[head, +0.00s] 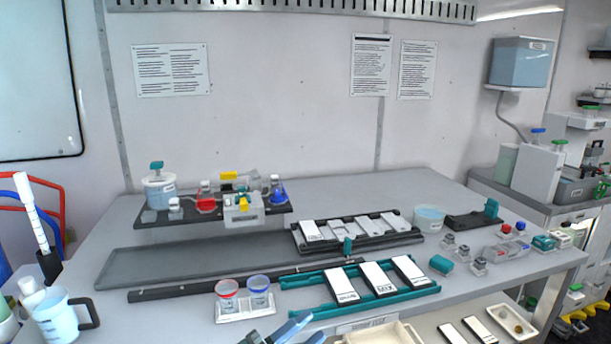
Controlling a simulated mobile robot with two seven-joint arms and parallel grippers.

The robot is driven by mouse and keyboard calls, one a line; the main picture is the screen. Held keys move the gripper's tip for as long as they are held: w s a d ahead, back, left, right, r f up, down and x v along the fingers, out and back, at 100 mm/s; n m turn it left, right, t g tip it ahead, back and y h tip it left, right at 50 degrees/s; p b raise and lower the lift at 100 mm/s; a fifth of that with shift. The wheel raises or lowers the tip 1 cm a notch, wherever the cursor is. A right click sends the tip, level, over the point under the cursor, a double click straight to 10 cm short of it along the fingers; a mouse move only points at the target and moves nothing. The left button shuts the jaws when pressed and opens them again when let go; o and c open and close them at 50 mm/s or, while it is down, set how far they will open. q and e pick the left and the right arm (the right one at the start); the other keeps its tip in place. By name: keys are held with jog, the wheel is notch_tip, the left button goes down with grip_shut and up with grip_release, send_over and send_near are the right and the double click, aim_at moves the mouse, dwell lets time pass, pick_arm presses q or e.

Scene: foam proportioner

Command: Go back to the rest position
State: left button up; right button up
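My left gripper (316,327) is at the bottom edge of the head view, mostly cut off by the frame. Its two blue-grey fingers show as separate tips with a gap between them, and I see nothing held there. It is in front of the table's near edge, below the small stand with the red-ringed cup (227,294) and the blue-ringed cup (259,291). My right gripper is not in view.
The grey table (350,193) holds a dark tray with bottles (206,198), a black rack (376,240), a teal rack (312,279) with white-topped modules, and small parts at right. A jug (55,318) stands at lower left. A cream bin (380,335) is at bottom.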

pick_arm(q)
jog(key=s+a+f+n+t+y, duration=0.2)
jog(key=s+a+f+n+y, duration=0.15)
jog(key=f+n+y, duration=0.35)
jog(key=s+a+f+n+t+y, duration=0.1)
jog(key=s+a+f+n+y, duration=0.1)
jog(key=a+f+n+y, duration=0.5)
jog(key=s+a+f+n+g+y, duration=0.1)
jog(key=s+a+f+n+g, duration=0.3)
jog(key=s+f+n, duration=0.5)
jog(key=s+g, duration=0.1)
jog(key=s, duration=0.2)
jog(key=shift+s+a+f, duration=0.15)
jog(key=shift+s+f, duration=0.05)
jog(key=shift+f, duration=0.2)
